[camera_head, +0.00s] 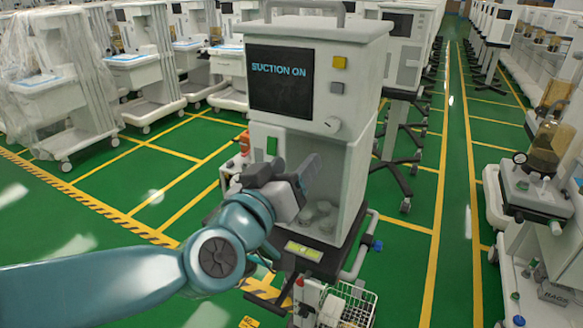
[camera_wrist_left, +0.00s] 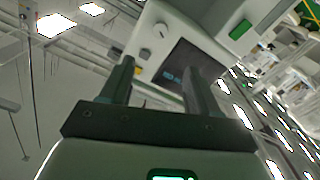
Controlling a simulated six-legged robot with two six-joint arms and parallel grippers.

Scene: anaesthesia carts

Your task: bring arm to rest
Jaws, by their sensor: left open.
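My left arm comes in from the left in the head view. Its gripper (camera_head: 310,172) is in front of the open bay of the white suction machine (camera_head: 345,60). In the left wrist view my left gripper (camera_wrist_left: 160,80) has its two fingers apart with nothing between them. The machine's dark screen (camera_head: 281,82) reads "SUCTION ON"; it also shows beyond the fingers in the wrist view (camera_wrist_left: 180,68). A yellow button (camera_head: 339,62), a grey button (camera_head: 336,87) and a knob (camera_head: 332,125) sit beside the screen. A green button (camera_head: 271,146) is below it. My right gripper is not seen.
A wire basket (camera_head: 348,305) hangs low at the machine's front. A cart with amber canisters (camera_head: 548,148) stands at the right. Plastic-wrapped carts (camera_head: 62,85) stand at the left. Green floor with yellow lines (camera_head: 400,240) is clear between the rows.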

